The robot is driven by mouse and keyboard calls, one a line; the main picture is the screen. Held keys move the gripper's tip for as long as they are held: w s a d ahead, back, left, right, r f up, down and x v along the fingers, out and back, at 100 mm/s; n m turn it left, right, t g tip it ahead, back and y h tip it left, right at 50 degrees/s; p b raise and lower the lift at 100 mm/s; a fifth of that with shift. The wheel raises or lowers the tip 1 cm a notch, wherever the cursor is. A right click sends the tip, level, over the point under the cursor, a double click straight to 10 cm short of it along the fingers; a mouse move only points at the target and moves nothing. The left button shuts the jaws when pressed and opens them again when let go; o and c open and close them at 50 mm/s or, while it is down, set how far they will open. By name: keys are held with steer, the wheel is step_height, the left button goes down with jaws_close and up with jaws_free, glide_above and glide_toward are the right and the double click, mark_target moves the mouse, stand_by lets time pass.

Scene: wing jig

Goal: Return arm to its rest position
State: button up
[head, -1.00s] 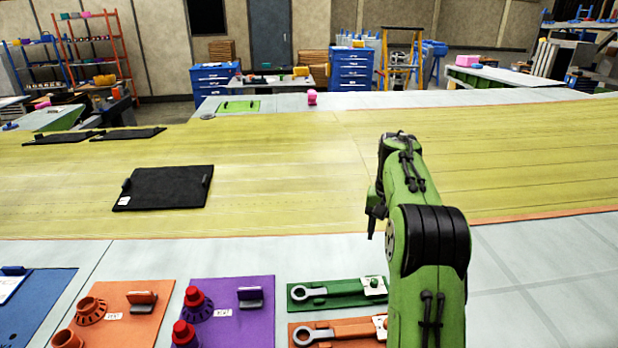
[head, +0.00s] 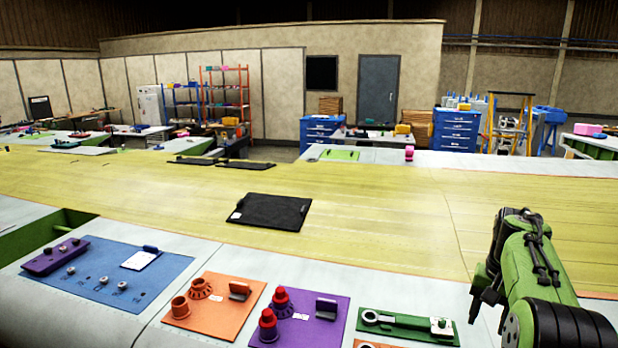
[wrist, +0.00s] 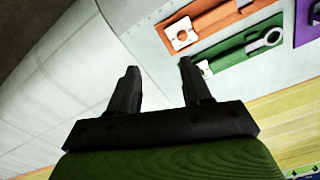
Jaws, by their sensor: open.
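My green arm with black joints stands at the lower right of the head view. My gripper (head: 484,302) hangs at its left side, partly hidden by the arm. In the wrist view my gripper (wrist: 160,85) shows two black fingers spread apart with nothing between them. It is above the pale work surface, apart from the tool mats. A green mat (head: 408,326) with a wrench lies just left of the gripper in the head view. It also shows in the wrist view (wrist: 228,58), beside an orange mat (wrist: 215,20) with another tool.
A purple mat (head: 335,335) with red-capped parts, an orange mat (head: 230,325) and a blue mat (head: 90,285) lie along the front edge. A black pad (head: 272,212) lies on the yellow wing surface (head: 380,220). The yellow surface is otherwise largely clear.

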steer(key=s+a+r+n+t+b, duration=0.3)
steer(key=s+a+r+n, duration=0.1)
steer(key=s+a, duration=0.85)
steer(key=s+a+f+n+t+b, duration=0.1)
steer(key=s+a+f, duration=0.2)
steer(key=s, duration=0.3)
steer(key=s+a+f+n+t+b, duration=0.1)
steer(key=s+a+f+n, duration=0.1)
steer(key=s+a+f, duration=0.2)
steer(key=s+a, duration=0.1)
steer(key=s, duration=0.2)
steer(key=shift+a+f, duration=0.15)
steer(key=shift+a, duration=0.05)
